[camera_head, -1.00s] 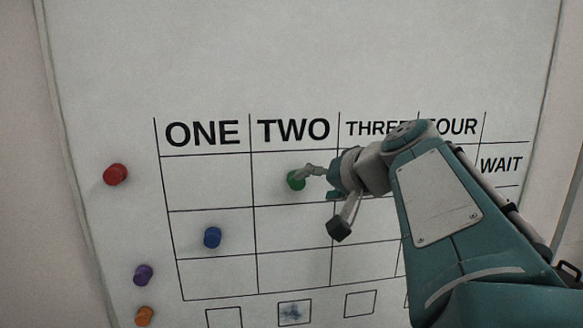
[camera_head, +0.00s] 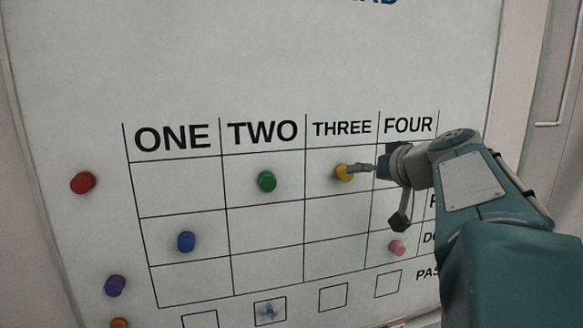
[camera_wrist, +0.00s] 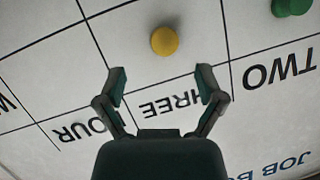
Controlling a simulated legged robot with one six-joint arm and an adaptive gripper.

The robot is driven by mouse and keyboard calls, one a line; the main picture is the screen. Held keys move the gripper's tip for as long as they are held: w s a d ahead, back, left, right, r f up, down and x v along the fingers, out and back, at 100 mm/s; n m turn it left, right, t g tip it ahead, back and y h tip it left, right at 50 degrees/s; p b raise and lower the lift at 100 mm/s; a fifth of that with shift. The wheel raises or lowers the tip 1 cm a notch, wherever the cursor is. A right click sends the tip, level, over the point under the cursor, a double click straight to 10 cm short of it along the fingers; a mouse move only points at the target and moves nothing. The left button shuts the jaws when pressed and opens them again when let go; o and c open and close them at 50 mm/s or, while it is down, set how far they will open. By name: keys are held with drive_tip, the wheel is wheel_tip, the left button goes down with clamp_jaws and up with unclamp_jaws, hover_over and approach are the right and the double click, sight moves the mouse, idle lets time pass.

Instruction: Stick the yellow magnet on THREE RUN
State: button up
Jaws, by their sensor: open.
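The yellow magnet (camera_head: 344,172) is on the whiteboard in the THREE column, in the top row under the header. It also shows in the wrist view (camera_wrist: 164,41), beyond my fingertips. My gripper (camera_wrist: 162,82) is open and empty, its fingers spread over the THREE heading with the magnet ahead of the gap, not between them. The THREE RUN cell (camera_head: 335,216), middle row, looks empty.
A green magnet (camera_head: 267,181) is in the TWO top cell, a blue one (camera_head: 186,242) in ONE's middle row, a pink one (camera_head: 397,247) in FOUR's bottom row. Red (camera_head: 83,183), purple (camera_head: 115,286) and orange (camera_head: 120,323) magnets are left of the grid. My arm hides part of the row labels.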

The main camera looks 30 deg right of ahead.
sight(346, 180)
drive_tip(key=x, duration=0.6)
drive_tip(key=shift+a, duration=0.25)
drive_tip(key=shift+c, duration=0.3)
drive_tip(key=c, duration=1.1)
drive_tip(key=shift+c, duration=0.2)
drive_tip(key=shift+s+a, duration=0.15)
drive_tip(key=shift+s, duration=0.55)
drive_tip(key=shift+s+a, duration=0.15)
drive_tip(key=shift+s, duration=0.6)
drive_tip(key=s+a, duration=0.1)
drive_tip(key=s, duration=0.5)
drive_tip(key=shift+a, duration=0.2)
drive_tip(key=shift+w, duration=0.1)
